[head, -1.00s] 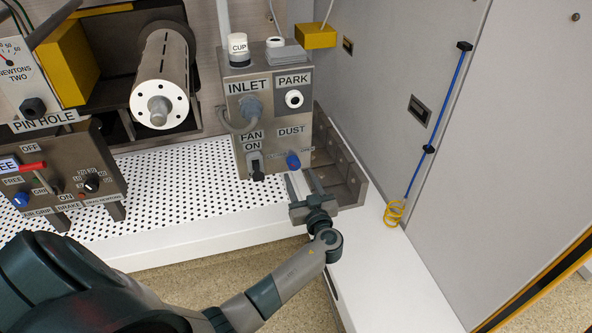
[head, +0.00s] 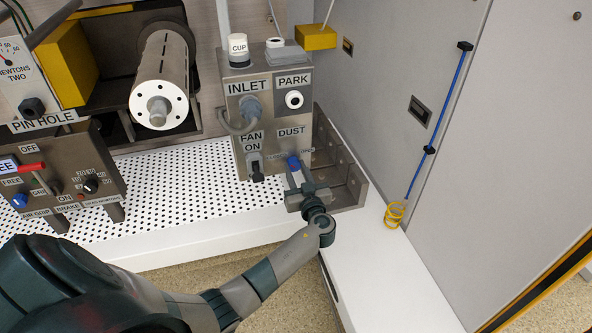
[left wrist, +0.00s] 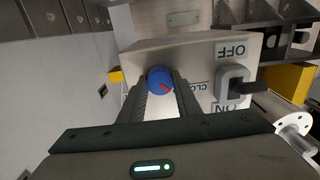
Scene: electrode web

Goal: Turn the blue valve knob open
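The blue valve knob (head: 293,162) is on the front of the grey control box, under the DUST label. My left gripper (head: 297,173) is in front of the knob. In the left wrist view the two fingers of the left gripper (left wrist: 161,92) are apart, their tips on either side of the knob. I cannot tell whether they touch it. My right gripper is not in view.
The control box (head: 239,95) also carries a black fan switch (head: 255,170) left of the knob and a white PARK port (head: 294,99) above. A metal bracket (head: 345,165) stands close on the right. A perforated white table (head: 180,195) lies below.

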